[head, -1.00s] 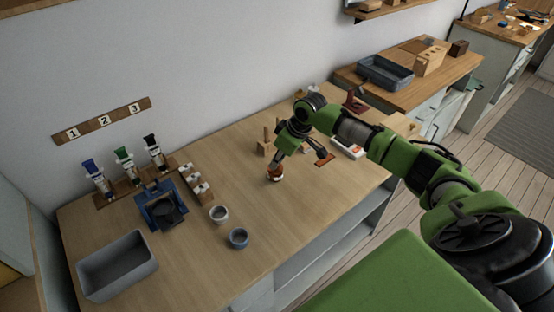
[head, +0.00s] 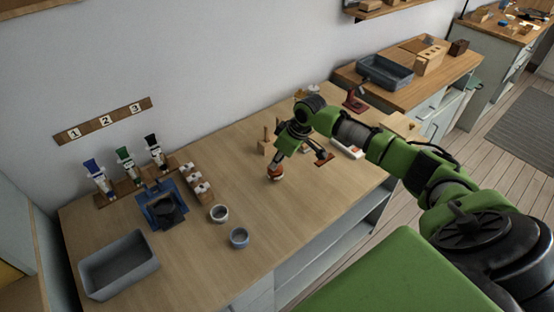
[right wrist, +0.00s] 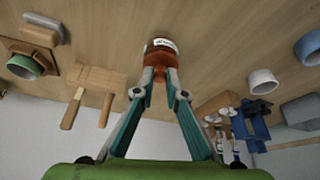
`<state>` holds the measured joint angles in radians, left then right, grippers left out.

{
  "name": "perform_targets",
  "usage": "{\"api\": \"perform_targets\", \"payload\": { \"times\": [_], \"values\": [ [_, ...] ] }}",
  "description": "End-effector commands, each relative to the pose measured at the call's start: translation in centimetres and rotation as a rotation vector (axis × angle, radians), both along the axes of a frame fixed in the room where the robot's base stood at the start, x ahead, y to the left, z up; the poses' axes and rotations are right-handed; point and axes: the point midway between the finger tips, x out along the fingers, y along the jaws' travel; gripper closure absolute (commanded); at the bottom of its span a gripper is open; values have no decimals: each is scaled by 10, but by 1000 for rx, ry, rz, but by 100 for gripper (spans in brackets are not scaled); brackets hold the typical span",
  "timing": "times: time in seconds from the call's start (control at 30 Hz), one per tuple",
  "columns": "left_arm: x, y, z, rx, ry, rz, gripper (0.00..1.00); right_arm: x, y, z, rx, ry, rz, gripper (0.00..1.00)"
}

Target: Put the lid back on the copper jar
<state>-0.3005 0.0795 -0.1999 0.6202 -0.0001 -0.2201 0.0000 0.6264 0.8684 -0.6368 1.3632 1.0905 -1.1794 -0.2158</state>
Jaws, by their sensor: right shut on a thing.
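My right gripper (head: 278,164) points down at the wooden worktop. In the right wrist view my right gripper (right wrist: 161,78) has its fingertips closed on a copper-coloured piece that looks like the lid (right wrist: 161,66). Just past it, in line with the fingers, is the copper jar (right wrist: 161,45), with a white label and a dark red-brown body. The jar also shows small under the gripper in the head view (head: 275,177). Lid and jar look together, but I cannot tell whether the lid is fully seated. My left gripper is out of view.
A white cup (head: 219,214) and a blue-grey cup (head: 239,238) stand left of the gripper. A grey bin (head: 118,264), a blue stand (head: 160,206) and bottles are further left. Wooden blocks (head: 265,146) stand just behind the gripper. The worktop in front is clear.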

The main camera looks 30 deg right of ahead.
Motion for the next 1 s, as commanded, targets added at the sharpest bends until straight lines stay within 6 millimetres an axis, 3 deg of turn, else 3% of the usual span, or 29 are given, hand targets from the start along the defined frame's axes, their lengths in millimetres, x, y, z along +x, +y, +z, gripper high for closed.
{"api": "perform_targets", "payload": {
  "times": [1.0],
  "values": [
    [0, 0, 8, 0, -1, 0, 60, 0, -1, -1, -2, 0, 1, 96]
  ]
}}
